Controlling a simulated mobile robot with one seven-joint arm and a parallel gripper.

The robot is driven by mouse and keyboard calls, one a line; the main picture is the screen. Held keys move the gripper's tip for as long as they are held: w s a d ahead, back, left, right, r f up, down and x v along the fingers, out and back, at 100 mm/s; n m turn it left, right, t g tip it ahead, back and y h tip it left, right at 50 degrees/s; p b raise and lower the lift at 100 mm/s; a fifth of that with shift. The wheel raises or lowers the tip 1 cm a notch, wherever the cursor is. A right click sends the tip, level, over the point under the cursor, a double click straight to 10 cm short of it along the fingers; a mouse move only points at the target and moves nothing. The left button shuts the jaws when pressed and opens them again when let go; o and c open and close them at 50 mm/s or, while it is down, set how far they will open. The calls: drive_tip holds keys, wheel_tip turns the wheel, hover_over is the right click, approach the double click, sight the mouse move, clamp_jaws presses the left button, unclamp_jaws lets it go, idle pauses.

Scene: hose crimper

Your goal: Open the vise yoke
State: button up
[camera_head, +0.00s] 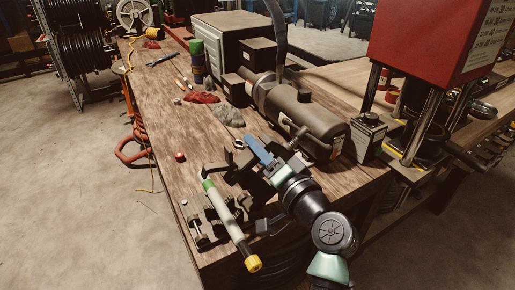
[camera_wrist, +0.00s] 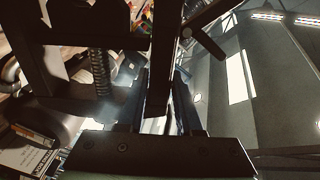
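The dark vise (camera_head: 250,180) stands at the near end of the wooden bench, partly hidden by my arm. In the wrist view, the dark yoke frame (camera_wrist: 45,75) with a threaded screw (camera_wrist: 101,75) fills the upper left. My gripper (camera_wrist: 165,100) is right at the vise. A dark bar (camera_wrist: 163,60) of it runs down between my two fingers. Whether the fingers press on the bar cannot be told. In the head view my gripper (camera_head: 262,150) reaches up and left over the vise, and its exact contact is hidden.
A grey hose piece with green and yellow ends (camera_head: 222,215) lies by the near bench edge. A dark cylindrical tank (camera_head: 308,120) stands close behind the vise. A red press (camera_head: 430,45) stands at the right. Cloths (camera_head: 228,115) and tools lie further back.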

drive_tip(key=shift+o, duration=1.4)
drive_tip(key=b+v, duration=0.2)
drive_tip(key=v, duration=1.1)
